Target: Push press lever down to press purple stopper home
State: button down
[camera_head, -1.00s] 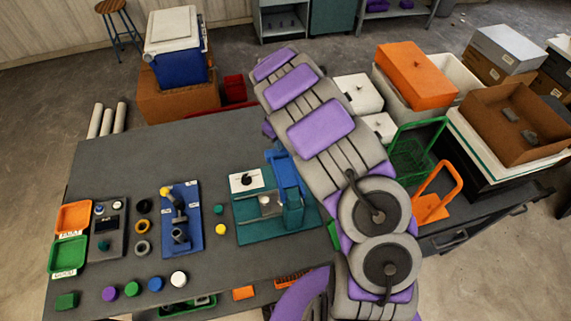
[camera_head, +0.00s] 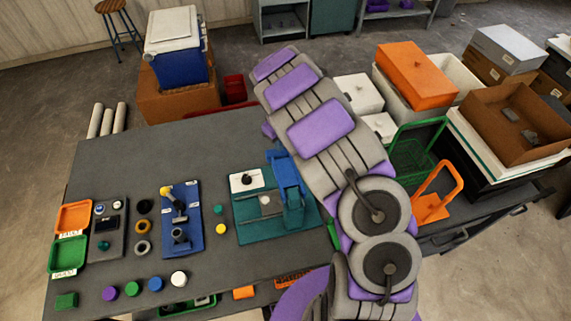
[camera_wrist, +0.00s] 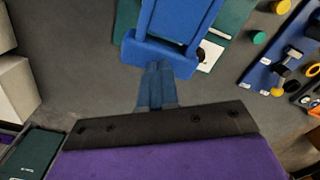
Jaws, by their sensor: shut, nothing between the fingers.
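The press stands on a teal base (camera_head: 245,233) near the middle of the bench in the head view. Its blue lever (camera_head: 288,180) is a frame-shaped handle; its crossbar (camera_wrist: 160,50) fills the upper middle of the wrist view. My gripper (camera_wrist: 158,68) is shut and empty, its fingertips at the crossbar's near edge; they look touching, but I cannot be sure. My arm hides the gripper in the head view. A purple round piece (camera_head: 110,293) lies in the front row of coloured pieces; I cannot tell if it is the stopper. No purple stopper is clear at the press.
A blue fixture (camera_head: 190,232) with dark parts stands left of the press. Small yellow (camera_head: 221,229) and green pieces lie between them. Orange (camera_head: 74,215) and green trays are at the far left. A green crate and an orange frame (camera_head: 436,195) stand right of my arm.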

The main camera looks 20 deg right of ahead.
jog(key=shift+f+b, duration=0.55)
jog(key=shift+f, duration=1.3)
jog(key=shift+s+f, duration=0.2)
jog(key=shift+f, duration=0.55)
notch_tip(320, 180, up, 13)
jog(key=p, duration=0.1)
dwell(1.4)
dwell(0.4)
